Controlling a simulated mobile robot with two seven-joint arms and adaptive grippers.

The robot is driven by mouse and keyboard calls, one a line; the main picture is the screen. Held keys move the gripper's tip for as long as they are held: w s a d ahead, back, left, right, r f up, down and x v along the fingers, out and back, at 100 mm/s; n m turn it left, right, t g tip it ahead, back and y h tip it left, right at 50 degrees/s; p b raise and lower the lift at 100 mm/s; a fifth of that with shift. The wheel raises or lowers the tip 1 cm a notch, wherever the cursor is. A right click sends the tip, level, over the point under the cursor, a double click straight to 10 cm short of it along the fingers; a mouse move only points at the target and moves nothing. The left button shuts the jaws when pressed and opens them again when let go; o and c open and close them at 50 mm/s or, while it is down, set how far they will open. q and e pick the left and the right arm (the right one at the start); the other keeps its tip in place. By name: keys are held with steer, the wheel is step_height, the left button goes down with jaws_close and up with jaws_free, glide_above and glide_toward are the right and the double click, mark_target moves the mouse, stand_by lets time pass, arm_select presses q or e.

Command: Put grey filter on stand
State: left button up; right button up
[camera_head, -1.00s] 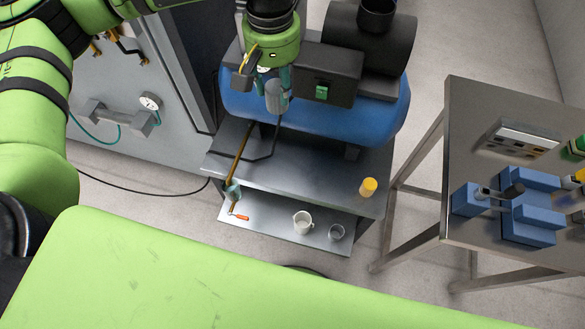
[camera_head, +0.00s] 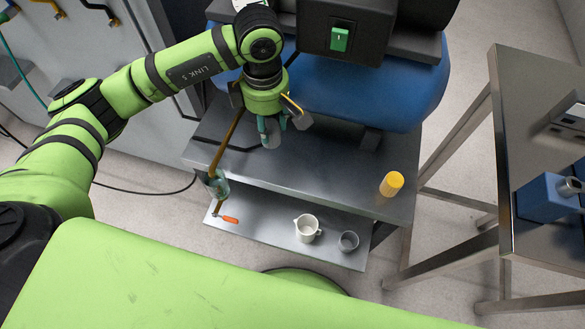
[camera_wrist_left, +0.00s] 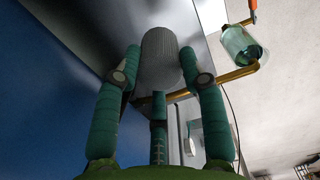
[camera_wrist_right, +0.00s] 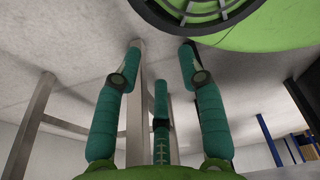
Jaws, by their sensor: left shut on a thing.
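The grey filter (camera_head: 271,140) is a small grey cylinder. My left gripper (camera_head: 268,128) is shut on it and holds it over the back part of the metal stand (camera_head: 330,182), in front of the blue tank. In the left wrist view the ribbed filter (camera_wrist_left: 161,60) sits between the fingertips of the gripper (camera_wrist_left: 160,78). I cannot tell how far it is above the stand's top. My right gripper (camera_wrist_right: 161,55) shows only in its wrist view, with its fingers apart and nothing between them.
A yellow cylinder (camera_head: 392,184) stands at the right of the stand's top. A brass pipe (camera_head: 227,143) with a clear bowl (camera_head: 217,184) is at its left. The lower shelf (camera_head: 270,228) holds a white jug (camera_head: 306,228) and a glass beaker (camera_head: 348,241). The top's middle is clear.

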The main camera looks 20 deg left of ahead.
mark_target(271, 140)
arm_select(q)
step_height(271, 140, down, 6)
steer(key=shift+f, duration=0.1)
step_height(271, 140, down, 3)
steer(key=shift+f, duration=0.3)
arm_select(e)
steer(key=shift+s+a, duration=0.2)
steer(key=shift+s, duration=0.35)
steer(key=shift+s+a, duration=0.15)
steer(key=shift+s, duration=0.35)
steer(key=shift+w+f, duration=0.1)
